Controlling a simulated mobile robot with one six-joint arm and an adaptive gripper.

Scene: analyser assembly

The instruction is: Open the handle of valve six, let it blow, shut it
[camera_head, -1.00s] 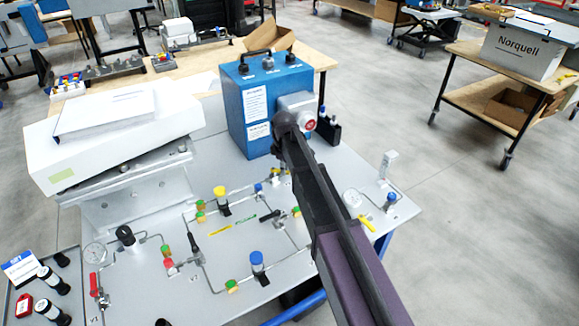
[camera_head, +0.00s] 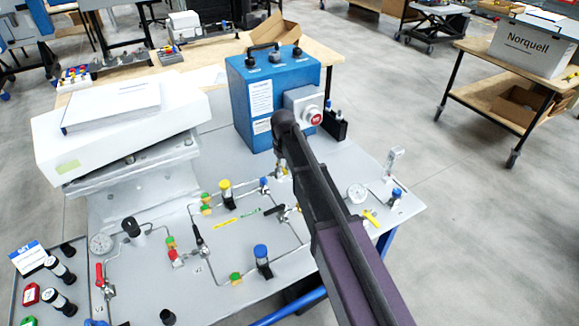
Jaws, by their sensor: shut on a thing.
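The valve panel (camera_head: 150,290) is a grey plate with thin tubing and several lever valves. A red lever (camera_head: 99,275) is at its left, a black lever (camera_head: 197,235) near the middle, another black lever (camera_head: 273,210) right of that, and a yellow lever (camera_head: 370,217) at the right. I cannot read which one is valve six. My dark arm reaches from the lower right up to a rounded joint in front of the blue box. My gripper is not visible, and the arm hides part of the panel's right half.
A blue box (camera_head: 243,90) with a red button (camera_head: 316,118) stands behind the panel. A white unit (camera_head: 110,135) is at the left. Pressure gauges (camera_head: 101,243) (camera_head: 357,193) and capped fittings stand up from the plate. Floor right of the bench is clear up to a cart (camera_head: 465,105).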

